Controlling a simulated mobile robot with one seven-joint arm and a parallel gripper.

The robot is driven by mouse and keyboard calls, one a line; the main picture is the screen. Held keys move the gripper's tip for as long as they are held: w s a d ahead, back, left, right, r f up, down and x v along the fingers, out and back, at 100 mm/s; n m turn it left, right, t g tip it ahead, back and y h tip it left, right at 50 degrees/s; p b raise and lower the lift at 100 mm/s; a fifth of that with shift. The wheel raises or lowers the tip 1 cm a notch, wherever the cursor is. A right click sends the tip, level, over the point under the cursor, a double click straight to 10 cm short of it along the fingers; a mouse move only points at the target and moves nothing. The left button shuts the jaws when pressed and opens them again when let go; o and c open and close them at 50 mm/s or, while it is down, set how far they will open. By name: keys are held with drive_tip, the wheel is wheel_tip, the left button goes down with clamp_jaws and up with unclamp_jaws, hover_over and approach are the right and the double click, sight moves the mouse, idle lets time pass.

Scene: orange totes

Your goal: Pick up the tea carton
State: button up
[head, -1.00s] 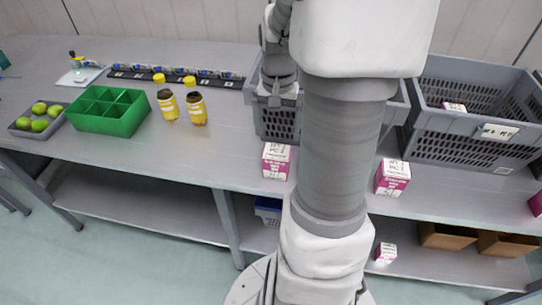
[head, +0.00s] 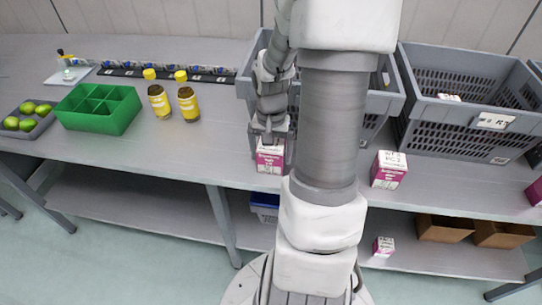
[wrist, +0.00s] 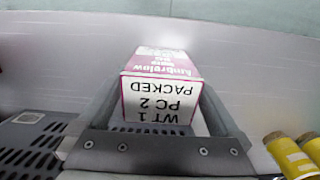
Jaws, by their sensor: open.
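A white and pink carton (head: 269,159) stands upright near the front edge of the table, in the middle of the head view. My gripper (head: 271,138) is right above and around its top. In the wrist view the carton (wrist: 163,88) sits between the two grey fingers of my open gripper (wrist: 164,100), its white top with black print facing the camera. A small gap shows on the right; contact on the left is unclear. A similar carton (head: 389,169) stands to the right, on the table.
Grey crates stand behind my arm (head: 395,103) and at right (head: 425,110). Two yellow-capped jars (head: 188,104), a green divided box (head: 97,108) and a tray of limes (head: 45,124) stand left. Another pink carton (head: 383,246) is on the lower shelf.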

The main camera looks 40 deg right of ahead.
drive_tip(key=shift+c, duration=0.2)
drive_tip(key=c, duration=1.3)
